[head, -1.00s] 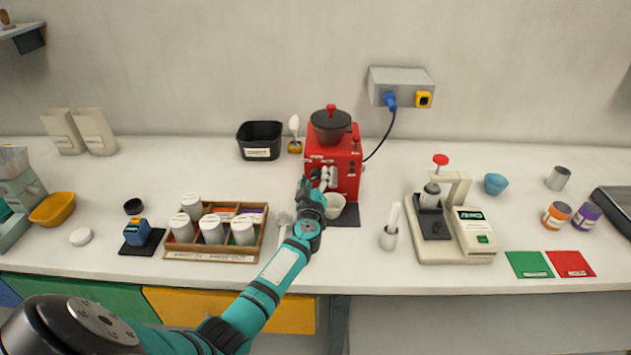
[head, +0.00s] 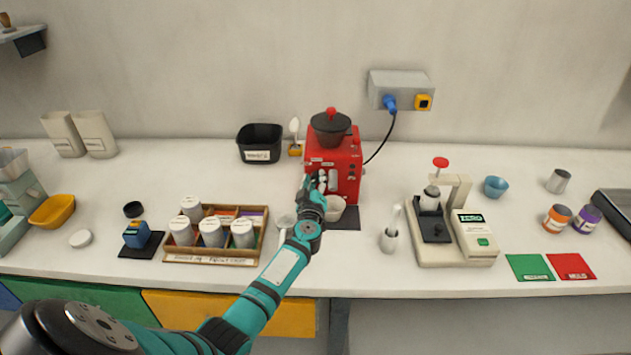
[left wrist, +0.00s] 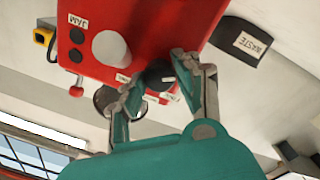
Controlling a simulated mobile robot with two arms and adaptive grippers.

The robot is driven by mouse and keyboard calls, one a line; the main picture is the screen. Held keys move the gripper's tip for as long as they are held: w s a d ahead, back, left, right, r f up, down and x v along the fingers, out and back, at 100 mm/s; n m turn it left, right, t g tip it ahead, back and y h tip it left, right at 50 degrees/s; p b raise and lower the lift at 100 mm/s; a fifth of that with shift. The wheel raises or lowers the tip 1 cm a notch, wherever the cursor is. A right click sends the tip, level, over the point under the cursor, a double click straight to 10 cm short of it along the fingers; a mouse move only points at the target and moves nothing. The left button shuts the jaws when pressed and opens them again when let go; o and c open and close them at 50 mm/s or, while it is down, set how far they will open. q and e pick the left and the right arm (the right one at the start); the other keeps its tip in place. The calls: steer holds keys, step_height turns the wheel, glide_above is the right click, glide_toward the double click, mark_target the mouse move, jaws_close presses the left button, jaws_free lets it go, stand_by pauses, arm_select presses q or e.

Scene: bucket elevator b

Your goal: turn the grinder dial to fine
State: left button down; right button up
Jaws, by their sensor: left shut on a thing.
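The red grinder (head: 347,160) stands against the back of the counter with a black lidded hopper (head: 331,125) on top. My left gripper (head: 315,184) is at the left part of its front face and hides the dial in the head view. In the left wrist view the black dial (left wrist: 155,73) sits on the red face between my two fingers (left wrist: 158,76), which are shut on it. Small white labels (left wrist: 168,80) lie around the dial; their words and the dial's setting cannot be read. My right gripper is not in view.
A whitish cup (head: 335,208) stands under the grinder front, close to my gripper. A wooden rack of canisters (head: 210,261) is to the left, a white brush holder (head: 389,241) and a scale-like press (head: 480,236) to the right. A black waste bin (head: 260,142) is behind left.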

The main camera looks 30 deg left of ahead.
arm_select(q)
steer(key=shift+f+n, duration=0.1)
steer(key=shift+n, duration=0.2)
steer(key=n+b, duration=0.1)
steer(key=n, duration=0.3)
steer(key=shift+f+n, duration=0.15)
steer(key=shift+n, duration=0.25)
steer(key=n+b, duration=0.1)
steer(key=n, duration=0.3)
steer(key=shift+y+b, duration=0.3)
steer(key=shift+n+b, duration=0.3)
steer(key=shift+n, duration=1)
steer(key=c, duration=0.9)
jaws_free()
steer(key=shift+c, duration=0.2)
